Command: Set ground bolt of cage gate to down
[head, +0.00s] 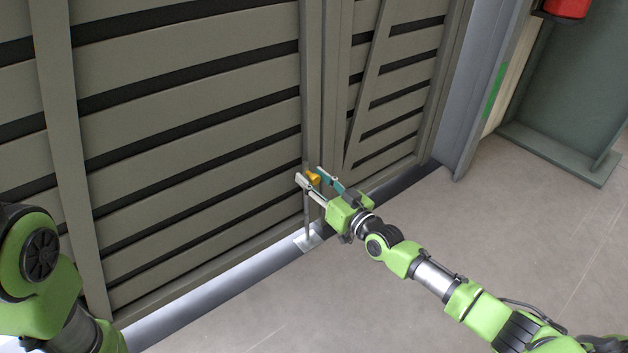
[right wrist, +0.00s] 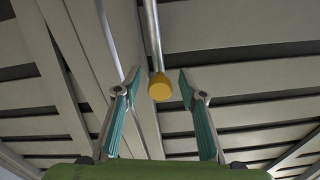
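The cage gate (head: 190,110) is a grey-beige slatted panel. Its ground bolt is a thin metal rod (head: 307,212) at the gate's edge, with a yellow knob (head: 314,177). The rod runs down towards a light plate (head: 308,242) at the floor; whether its tip is in the plate is too small to tell. My right gripper (head: 311,175) is open, with its fingers around the knob. In the right wrist view the knob (right wrist: 160,88) sits between the spread fingertips (right wrist: 159,79), with gaps on both sides. My left gripper is out of the picture.
My left arm shows at the lower left, close to the gate. A second slatted panel (head: 400,85) stands right of the bolt. A grey-green steel post (head: 575,95) and a red object (head: 567,8) are at the upper right. The floor (head: 500,220) is clear.

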